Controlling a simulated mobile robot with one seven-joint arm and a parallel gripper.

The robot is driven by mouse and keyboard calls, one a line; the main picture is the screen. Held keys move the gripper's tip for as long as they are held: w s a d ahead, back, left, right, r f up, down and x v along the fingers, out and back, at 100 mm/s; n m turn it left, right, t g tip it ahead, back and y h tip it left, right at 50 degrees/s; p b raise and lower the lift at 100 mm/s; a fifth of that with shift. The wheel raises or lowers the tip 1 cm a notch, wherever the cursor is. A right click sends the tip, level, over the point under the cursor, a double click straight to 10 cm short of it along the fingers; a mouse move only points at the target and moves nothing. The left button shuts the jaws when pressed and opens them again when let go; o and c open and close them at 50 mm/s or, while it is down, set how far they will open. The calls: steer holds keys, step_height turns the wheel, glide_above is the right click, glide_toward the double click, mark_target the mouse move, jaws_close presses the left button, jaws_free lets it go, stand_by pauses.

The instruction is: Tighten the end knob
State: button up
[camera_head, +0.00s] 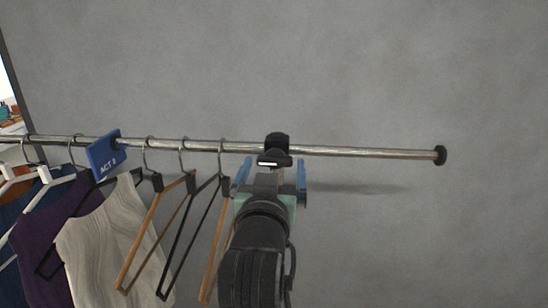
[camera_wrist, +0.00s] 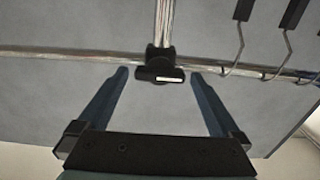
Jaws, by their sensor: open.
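A black knob with a white stripe (camera_head: 274,160) sits on a black fitting (camera_head: 277,141) around the metal rail. In the wrist view the same knob (camera_wrist: 158,75) lies across between my fingertips, with the stripe facing me. My gripper (camera_head: 273,172) is open, its two blue fingers on either side of the knob. In the wrist view my gripper (camera_wrist: 160,75) shows a gap on both sides, and I see no contact. A round black cap (camera_head: 440,155) is on the rail's right end, away from my gripper.
The rail (camera_head: 360,152) runs across the view. Empty hangers (camera_head: 190,185), a blue "ACT II" tag (camera_head: 106,156) and garments (camera_head: 115,245) hang left of my gripper. A metal post (camera_wrist: 164,22) meets the fitting. The rail's right part is bare before a grey wall.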

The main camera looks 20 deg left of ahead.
steer(key=shift+w+a, duration=0.15)
steer(key=shift+w, duration=0.4)
steer(key=shift+c, duration=0.3)
steer(key=c, duration=1.1)
